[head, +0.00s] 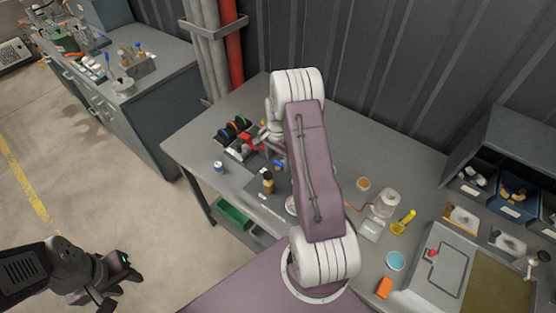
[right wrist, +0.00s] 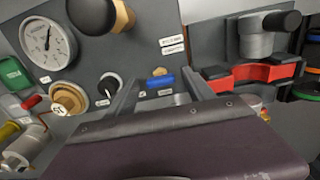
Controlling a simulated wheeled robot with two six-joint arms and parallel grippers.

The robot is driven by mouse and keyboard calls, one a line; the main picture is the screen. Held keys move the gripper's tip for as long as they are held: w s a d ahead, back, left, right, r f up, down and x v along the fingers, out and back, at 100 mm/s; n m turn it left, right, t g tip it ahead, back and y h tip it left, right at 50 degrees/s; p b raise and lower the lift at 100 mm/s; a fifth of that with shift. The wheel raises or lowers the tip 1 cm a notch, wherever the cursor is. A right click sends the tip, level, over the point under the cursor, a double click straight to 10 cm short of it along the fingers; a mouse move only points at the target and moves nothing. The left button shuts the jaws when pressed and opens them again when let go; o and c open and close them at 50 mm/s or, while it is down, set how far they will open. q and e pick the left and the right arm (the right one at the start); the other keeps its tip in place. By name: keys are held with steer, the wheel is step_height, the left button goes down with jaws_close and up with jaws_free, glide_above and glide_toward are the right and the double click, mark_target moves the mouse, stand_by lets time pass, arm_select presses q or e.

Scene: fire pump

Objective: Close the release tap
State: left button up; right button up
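In the right wrist view, a small tap with a blue handle (right wrist: 160,77) and a brass piece above it sits on the grey panel; it looks like the release tap, but its label is too small to read. My right gripper (right wrist: 160,84) is open, its two grey fingers on either side of the blue handle, with no clear contact. In the head view my right arm covers most of that gripper, and a small blue part (head: 278,163) shows beside the arm. My left gripper (head: 122,284) hangs over the floor at the lower left, away from the bench; its finger opening is unclear.
Around the tap are a pressure gauge (right wrist: 47,43), a black knob (right wrist: 109,85), a brass cap (right wrist: 68,97) and a red clamp (right wrist: 250,75). The grey bench (head: 190,147) also holds a jar (head: 386,202) and a yellow tool (head: 403,222) at right. Floor is free at left.

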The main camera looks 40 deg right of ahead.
mark_target(278, 162)
steer(key=shift+r, duration=0.1)
step_height(278, 162, up, 8)
steer(key=shift+f+b, duration=0.1)
steer(key=shift+b, duration=0.75)
steer(key=shift+r, duration=0.55)
